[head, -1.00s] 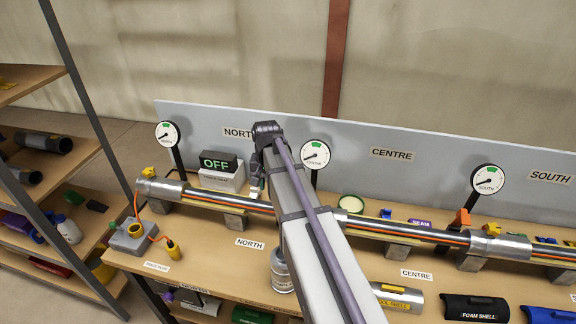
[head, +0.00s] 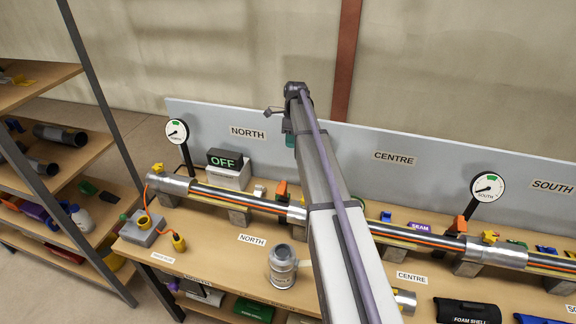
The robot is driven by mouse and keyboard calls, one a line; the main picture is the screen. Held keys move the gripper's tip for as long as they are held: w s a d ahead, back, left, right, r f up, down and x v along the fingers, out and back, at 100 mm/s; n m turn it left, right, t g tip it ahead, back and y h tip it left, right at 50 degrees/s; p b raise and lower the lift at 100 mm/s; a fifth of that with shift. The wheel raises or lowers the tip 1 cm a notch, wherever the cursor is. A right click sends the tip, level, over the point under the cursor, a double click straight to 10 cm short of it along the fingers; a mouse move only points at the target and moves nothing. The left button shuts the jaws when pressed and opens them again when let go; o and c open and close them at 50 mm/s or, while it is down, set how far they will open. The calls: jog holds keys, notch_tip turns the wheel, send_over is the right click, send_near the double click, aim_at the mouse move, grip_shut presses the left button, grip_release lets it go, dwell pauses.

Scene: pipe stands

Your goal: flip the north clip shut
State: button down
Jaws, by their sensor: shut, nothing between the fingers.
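The north pipe (head: 240,204) lies in metal couplings behind the NORTH label. An orange clip piece (head: 282,190) stands up by the coupling (head: 297,212) at its right end, partly beside my arm; whether it is latched is too small to tell. A yellow piece (head: 157,168) sits on the left end coupling (head: 170,183). My gripper (head: 289,143) hangs below the wrist, above and behind the pipe, apart from the orange clip. It is shut and empty, small and partly hidden by my arm.
A box with an OFF display (head: 226,161) and the north gauge (head: 177,132) stand behind the pipe. A grey can (head: 283,267) stands in front. Shelves (head: 50,145) are at left. The grey back panel (head: 350,150) bounds the bench.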

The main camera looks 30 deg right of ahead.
aim_at(283, 193)
jog(key=s+a+f+b, duration=0.4)
jog(key=f+b, duration=0.6)
jog(key=shift+s+a+f, duration=0.2)
jog(key=shift+s+f, duration=0.05)
jog(key=shift+s, duration=0.05)
jog(key=shift+s, duration=0.1)
jog(key=shift+s+a+t+h, duration=0.2)
jog(key=shift+a+t+h, duration=0.05)
jog(key=shift+t+h, duration=0.25)
jog(key=shift+r+t+p, duration=0.1)
jog(key=shift+t+p, duration=0.2)
jog(key=shift+p, duration=0.05)
